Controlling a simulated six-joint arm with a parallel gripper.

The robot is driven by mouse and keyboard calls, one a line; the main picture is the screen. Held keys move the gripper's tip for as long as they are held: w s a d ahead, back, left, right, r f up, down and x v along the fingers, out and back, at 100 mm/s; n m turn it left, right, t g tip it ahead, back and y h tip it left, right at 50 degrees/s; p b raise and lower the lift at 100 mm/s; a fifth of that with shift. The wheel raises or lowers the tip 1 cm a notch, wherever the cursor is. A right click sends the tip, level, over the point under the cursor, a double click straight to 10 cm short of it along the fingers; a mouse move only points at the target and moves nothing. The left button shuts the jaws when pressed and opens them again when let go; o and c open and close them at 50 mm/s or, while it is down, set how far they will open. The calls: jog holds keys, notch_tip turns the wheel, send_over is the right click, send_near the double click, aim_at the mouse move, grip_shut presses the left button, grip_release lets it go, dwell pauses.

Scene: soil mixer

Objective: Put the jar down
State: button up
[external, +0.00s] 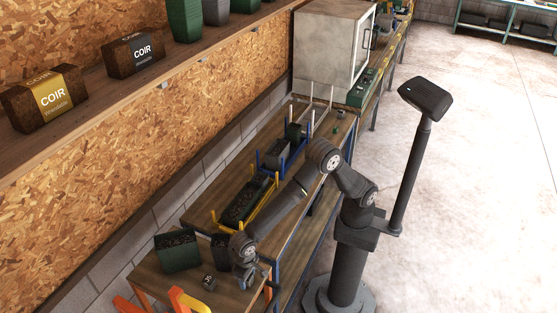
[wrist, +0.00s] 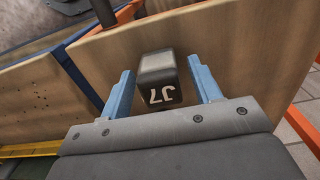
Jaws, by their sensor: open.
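The jar (wrist: 158,72) is a small dark block-like container with a grey top and a white "J7" mark, which reads upside down in the wrist view. It stands on the wooden tabletop (wrist: 235,45). My gripper (wrist: 162,68) is open, with one blue finger on each side of the jar and a visible gap on both sides. In the external view, a small dark jar with a white mark (external: 208,282) stands on the near table, just left of my gripper (external: 240,285). The fingertips are hard to make out there.
A dark green bin of soil (external: 179,251) stands behind the jar, with a dark container (external: 220,243) beside it. A yellow-posted rack with a soil tray (external: 247,203) is on the adjoining bench.

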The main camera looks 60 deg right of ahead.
notch_tip(320, 180, up, 12)
dwell(0.4)
jog(key=shift+f, duration=0.1)
jog(key=shift+f, duration=4.35)
